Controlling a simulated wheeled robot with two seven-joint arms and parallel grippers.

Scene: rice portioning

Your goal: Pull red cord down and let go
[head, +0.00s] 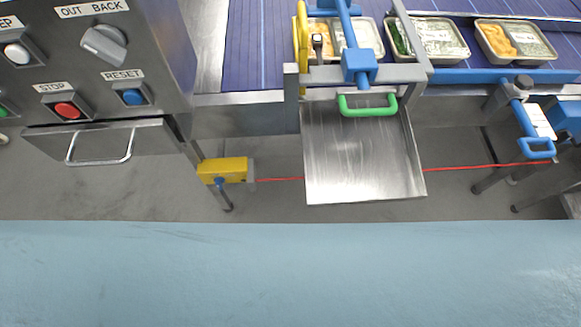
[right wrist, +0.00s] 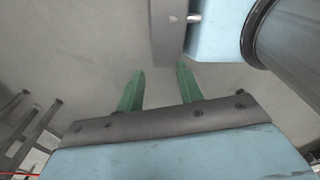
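The red cord (head: 460,168) runs level in the head view below the conveyor. It leaves the yellow switch box (head: 222,170) on the left, passes behind a steel chute plate and goes on to the right. A short red line, likely the cord (right wrist: 20,172), shows at the lower left corner of the right wrist view. My right gripper (right wrist: 158,72) shows two green fingers, apart, with nothing between them. It is clear of the cord. No gripper shows in the head view, so my left gripper is out of sight.
The steel chute plate (head: 362,165) with a green handle (head: 367,106) hangs in front of the cord's middle. A control panel (head: 95,60) with buttons stands at the left, above a drawer (head: 100,143). Filled trays (head: 436,39) sit on the blue conveyor (head: 258,50).

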